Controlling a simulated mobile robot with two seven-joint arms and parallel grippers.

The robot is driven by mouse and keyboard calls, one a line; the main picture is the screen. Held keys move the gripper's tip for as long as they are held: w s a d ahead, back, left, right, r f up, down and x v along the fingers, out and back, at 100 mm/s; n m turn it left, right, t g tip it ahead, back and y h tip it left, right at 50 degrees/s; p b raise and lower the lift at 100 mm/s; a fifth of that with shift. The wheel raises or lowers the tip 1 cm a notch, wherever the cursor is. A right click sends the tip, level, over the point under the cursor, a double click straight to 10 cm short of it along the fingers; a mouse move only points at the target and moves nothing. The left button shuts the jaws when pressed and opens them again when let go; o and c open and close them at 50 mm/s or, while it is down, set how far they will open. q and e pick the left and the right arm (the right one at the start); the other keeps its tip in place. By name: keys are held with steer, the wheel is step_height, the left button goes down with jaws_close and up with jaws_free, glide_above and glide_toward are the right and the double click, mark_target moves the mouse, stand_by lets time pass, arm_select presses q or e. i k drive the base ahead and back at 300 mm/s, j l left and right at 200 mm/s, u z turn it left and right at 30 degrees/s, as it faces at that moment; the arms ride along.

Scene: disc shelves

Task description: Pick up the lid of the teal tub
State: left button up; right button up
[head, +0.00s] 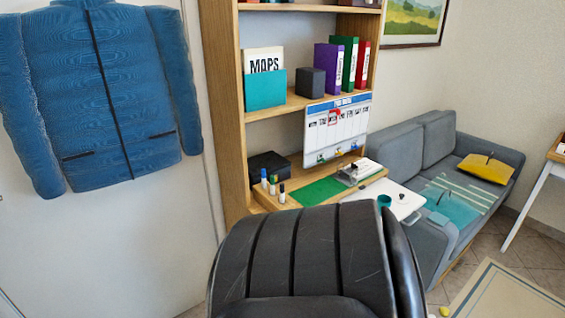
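I cannot make out a teal tub with a lid for certain. A small teal container (384,201) stands on the white side table (408,200) in front of the sofa; whether it has a lid is too small to tell. A flat teal piece (437,217) lies near the sofa's front edge; I cannot tell what it is. A teal holder (265,90) on the shelf has a MAPS book (264,60) in or behind it. Neither of my grippers is in view.
A black padded chair back (300,255) fills the bottom middle, in front of the wooden shelf unit (229,100). The shelf's desk holds a green mat (319,191), markers and a black box (268,165). A grey sofa (403,155) stands right. Some tiled floor (485,246) is clear.

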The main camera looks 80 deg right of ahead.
mark_target(400, 199)
steer(key=z, duration=3.45)
